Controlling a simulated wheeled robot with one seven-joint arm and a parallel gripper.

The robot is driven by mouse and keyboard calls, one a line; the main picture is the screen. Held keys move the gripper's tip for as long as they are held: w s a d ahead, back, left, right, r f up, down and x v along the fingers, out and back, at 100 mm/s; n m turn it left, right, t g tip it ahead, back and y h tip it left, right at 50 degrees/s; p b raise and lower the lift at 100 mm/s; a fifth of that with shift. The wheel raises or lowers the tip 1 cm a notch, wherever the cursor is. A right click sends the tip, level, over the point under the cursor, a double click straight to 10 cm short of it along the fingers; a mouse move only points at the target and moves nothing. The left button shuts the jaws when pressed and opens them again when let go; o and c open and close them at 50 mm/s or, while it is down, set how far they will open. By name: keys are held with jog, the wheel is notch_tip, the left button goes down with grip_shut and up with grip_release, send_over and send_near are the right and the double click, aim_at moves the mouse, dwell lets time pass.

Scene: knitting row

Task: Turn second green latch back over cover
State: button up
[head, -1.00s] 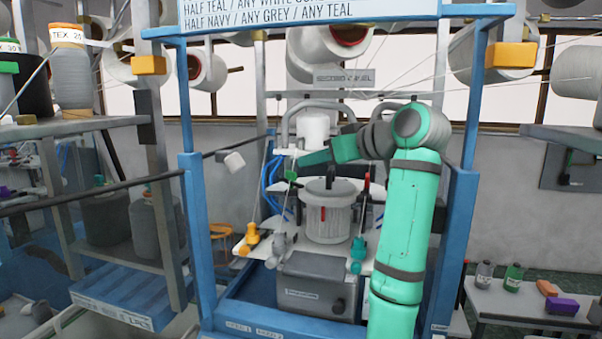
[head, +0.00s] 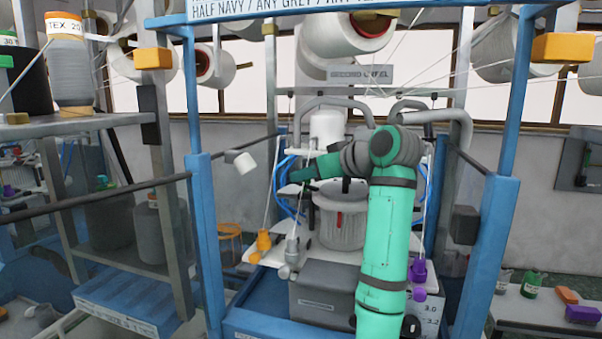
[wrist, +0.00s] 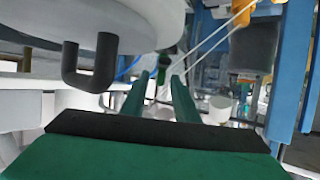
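A grey ribbed drum (head: 340,225) stands on the white machine plate, partly behind my arm; I cannot tell clearly where its cover begins. In the wrist view, a large pale grey round part with a black U-shaped handle (wrist: 90,62) fills the upper left. My gripper (head: 296,175) reaches left past the drum's upper left side. In the wrist view its two green fingers (wrist: 160,82) are apart. A small dark green piece (wrist: 166,63), possibly a latch, shows beyond and between the fingertips. I cannot tell whether they touch it. No second green latch is clearly visible.
A yellow-orange fitting (head: 263,241) and a grey one (head: 292,246) stand left of the drum, a purple one (head: 418,270) right. Blue frame posts (head: 204,240) flank the machine. Thin yarns run down near the gripper. A grey box (head: 325,290) stands in front.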

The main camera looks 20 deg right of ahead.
jog(key=shift+w, duration=0.15)
grip_shut()
jog(key=shift+d+n+g+y, duration=0.1)
jog(key=shift+n+g+y, duration=0.7)
jog(key=shift+n+y, duration=0.65)
jog(key=shift+w, duration=0.1)
grip_release()
jog(key=shift+d, duration=0.1)
